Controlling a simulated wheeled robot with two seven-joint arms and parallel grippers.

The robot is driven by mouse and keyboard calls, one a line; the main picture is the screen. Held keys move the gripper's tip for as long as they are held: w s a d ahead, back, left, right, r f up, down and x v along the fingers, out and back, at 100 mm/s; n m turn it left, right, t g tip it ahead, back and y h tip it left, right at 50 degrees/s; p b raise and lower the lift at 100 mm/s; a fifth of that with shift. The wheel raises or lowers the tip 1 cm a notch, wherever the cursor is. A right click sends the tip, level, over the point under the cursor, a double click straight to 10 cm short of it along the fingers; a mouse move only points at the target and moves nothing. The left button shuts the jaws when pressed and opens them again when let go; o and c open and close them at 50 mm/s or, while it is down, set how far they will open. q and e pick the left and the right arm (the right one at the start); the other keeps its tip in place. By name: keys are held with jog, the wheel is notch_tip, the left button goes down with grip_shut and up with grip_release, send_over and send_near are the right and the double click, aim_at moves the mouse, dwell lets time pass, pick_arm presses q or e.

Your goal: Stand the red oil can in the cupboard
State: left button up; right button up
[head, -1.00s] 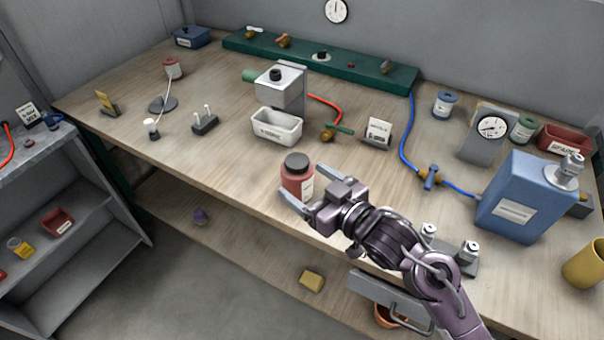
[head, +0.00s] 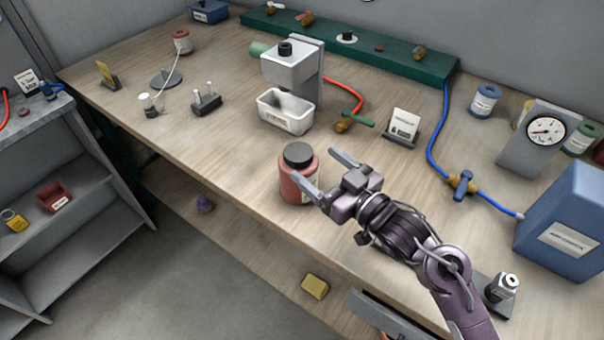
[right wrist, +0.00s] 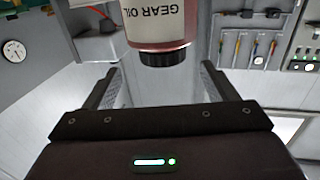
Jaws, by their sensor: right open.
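The red oil can (head: 290,184), with a black lid and a pale label, stands upright near the front edge of the wooden bench. In the right wrist view the can (right wrist: 157,45) appears upside down, labelled "GEAR OIL", ahead of the fingers. My right gripper (head: 326,174) is open and empty, just right of the can. Its near finger overlaps the can's right side in the head view; I cannot tell whether they touch. A grey open-shelved unit (head: 80,215) at the left may be the cupboard. My left gripper is not in view.
A white tray (head: 270,117) sits under a grey stand behind the can. A card holder (head: 403,127), a blue hose with a valve (head: 462,186), a gauge (head: 545,131) and a blue tank (head: 568,225) are to the right.

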aim_at(309, 160)
jog(key=p+x, duration=0.1)
jog(key=x, duration=0.4)
jog(key=shift+w+a+f+p, duration=0.1)
jog(key=shift+w+a+p, duration=0.05)
jog(key=shift+a+p, duration=0.2)
jog(key=shift+w+a+f, duration=0.1)
jog(key=shift+w+a, duration=0.15)
jog(key=shift+s, duration=0.1)
jog(key=shift+c, duration=0.3)
jog(key=c, duration=1.4)
jog(key=shift+c, duration=1.2)
